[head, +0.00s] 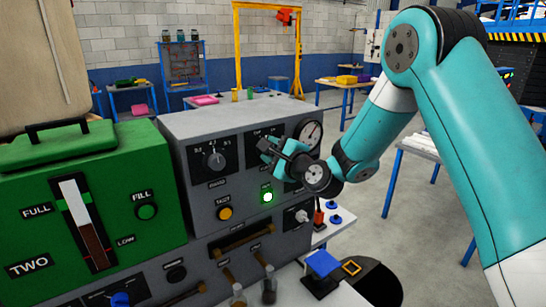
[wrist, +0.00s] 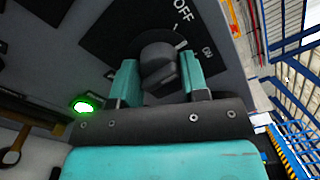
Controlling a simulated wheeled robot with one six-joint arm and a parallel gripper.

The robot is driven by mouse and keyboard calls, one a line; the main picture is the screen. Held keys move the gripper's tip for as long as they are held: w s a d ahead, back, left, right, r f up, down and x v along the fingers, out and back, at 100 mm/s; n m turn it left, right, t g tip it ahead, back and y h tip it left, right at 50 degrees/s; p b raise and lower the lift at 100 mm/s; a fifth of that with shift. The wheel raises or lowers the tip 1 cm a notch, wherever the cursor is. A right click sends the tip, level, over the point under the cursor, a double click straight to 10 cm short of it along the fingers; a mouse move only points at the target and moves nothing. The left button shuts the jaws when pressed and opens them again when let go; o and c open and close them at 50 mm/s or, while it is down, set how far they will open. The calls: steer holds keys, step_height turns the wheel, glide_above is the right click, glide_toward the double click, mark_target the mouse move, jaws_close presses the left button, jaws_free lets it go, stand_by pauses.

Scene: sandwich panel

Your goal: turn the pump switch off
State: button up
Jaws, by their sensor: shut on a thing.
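The pump switch is a dark rotary knob (wrist: 158,64) on a black plate marked OFF, with a second, smaller label to its right in the wrist view. My gripper (wrist: 160,76) has its two teal fingers on either side of this knob and is shut on it. In the head view my gripper (head: 270,150) is at the upper right of the grey control panel (head: 215,165), covering the knob. A lit green lamp (head: 268,197) is below the gripper; it also shows in the wrist view (wrist: 83,106). The knob's exact pointing direction is hard to tell.
A round gauge (head: 308,134) is right beside my gripper. Another dial (head: 214,159) and an amber button (head: 224,213) are to its left. A green unit (head: 90,195) with a level window stands at the left.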

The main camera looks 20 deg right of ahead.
steer(key=n+b, duration=0.3)
steer(key=n, duration=0.2)
steer(key=shift+b, duration=0.3)
steer(key=shift+n, duration=0.3)
steer(key=o, duration=0.9)
steer(key=b+v, duration=1.1)
steer(key=v, duration=0.6)
steer(key=shift+s, duration=0.2)
steer(key=shift+r, duration=0.1)
